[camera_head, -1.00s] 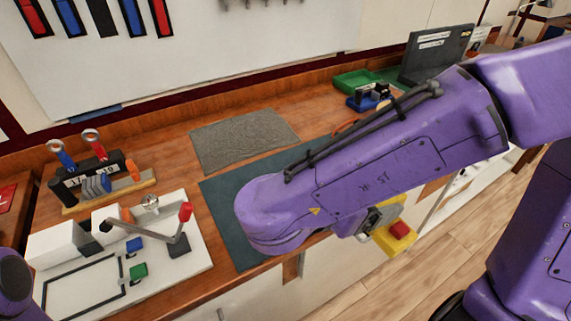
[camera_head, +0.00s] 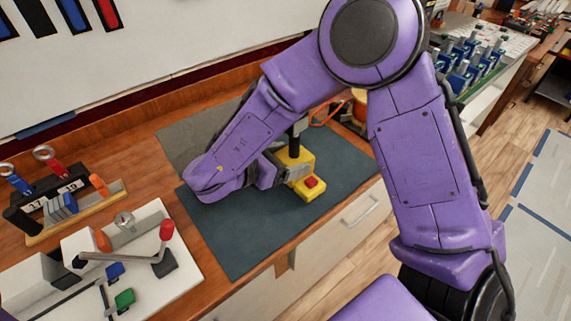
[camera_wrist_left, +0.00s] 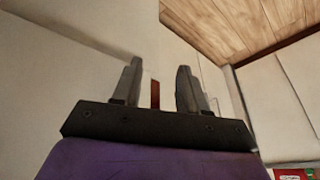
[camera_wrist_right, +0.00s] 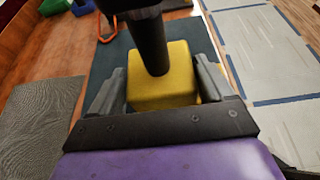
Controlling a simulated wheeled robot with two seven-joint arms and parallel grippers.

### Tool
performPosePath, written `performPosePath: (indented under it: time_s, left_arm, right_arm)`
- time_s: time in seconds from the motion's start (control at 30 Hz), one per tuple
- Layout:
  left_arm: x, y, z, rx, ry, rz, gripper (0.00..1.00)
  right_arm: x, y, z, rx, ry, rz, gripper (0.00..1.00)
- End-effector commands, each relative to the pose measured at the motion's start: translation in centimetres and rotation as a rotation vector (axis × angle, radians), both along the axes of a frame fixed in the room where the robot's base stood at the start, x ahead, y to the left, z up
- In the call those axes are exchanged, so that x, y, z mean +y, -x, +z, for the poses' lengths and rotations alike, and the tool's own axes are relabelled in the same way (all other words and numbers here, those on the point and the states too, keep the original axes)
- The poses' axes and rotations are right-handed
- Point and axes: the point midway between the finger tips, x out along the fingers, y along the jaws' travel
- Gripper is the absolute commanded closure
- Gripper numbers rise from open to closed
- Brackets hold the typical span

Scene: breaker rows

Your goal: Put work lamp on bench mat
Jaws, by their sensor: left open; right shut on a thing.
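The work lamp has a yellow base (camera_head: 296,165) with a red button and a black stem; its upper part is hidden behind my right arm in the head view. My right gripper (camera_head: 272,168) is shut on the yellow base from the left. In the right wrist view the base (camera_wrist_right: 163,78) sits between both fingers, the stem rising from it. The lamp is upright over the dark teal bench mat (camera_head: 235,235); I cannot tell whether its base touches the mat. My left gripper (camera_wrist_left: 160,92) is open and empty, seen only in its wrist view, away from the lamp.
A grey textured mat (camera_head: 185,142) lies behind the teal mat. A white board with a red-knobbed lever (camera_head: 150,245) and a rack of tools (camera_head: 70,205) stand at left. The teal mat's front part is clear.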

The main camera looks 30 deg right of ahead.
Motion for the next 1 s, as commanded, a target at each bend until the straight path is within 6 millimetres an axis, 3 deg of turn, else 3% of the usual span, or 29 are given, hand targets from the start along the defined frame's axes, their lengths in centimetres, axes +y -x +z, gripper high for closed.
performPosePath:
  time_s: [0.27, 0.67, 0.7, 0.73, 1.0]
  left_arm:
    - [0.0, 0.0, 0.7, 0.000, 0.000, 0.000, 0.57]
    - [0.0, 0.0, 0.0, 0.000, 0.000, 0.000, 0.57]
    - [0.0, 0.0, 0.2, 0.000, 0.000, 0.000, 0.57]
    - [0.0, 0.0, 0.2, 0.000, 0.000, 0.000, 0.57]
    - [0.0, 0.0, 0.6, 0.000, 0.000, 0.000, 0.57]
  right_arm:
    - [0.0, -0.7, -3.7, 0.000, 0.002, -0.001, 0.71]
    - [0.0, -0.7, -4.3, -0.002, 0.001, -0.001, 0.71]
    - [0.0, -0.6, -4.2, -0.001, 0.001, -0.001, 0.09]
    - [0.0, -0.6, -4.2, -0.001, 0.001, -0.001, 0.00]
    - [0.0, -0.6, -3.9, -0.001, 0.001, -0.001, 0.00]
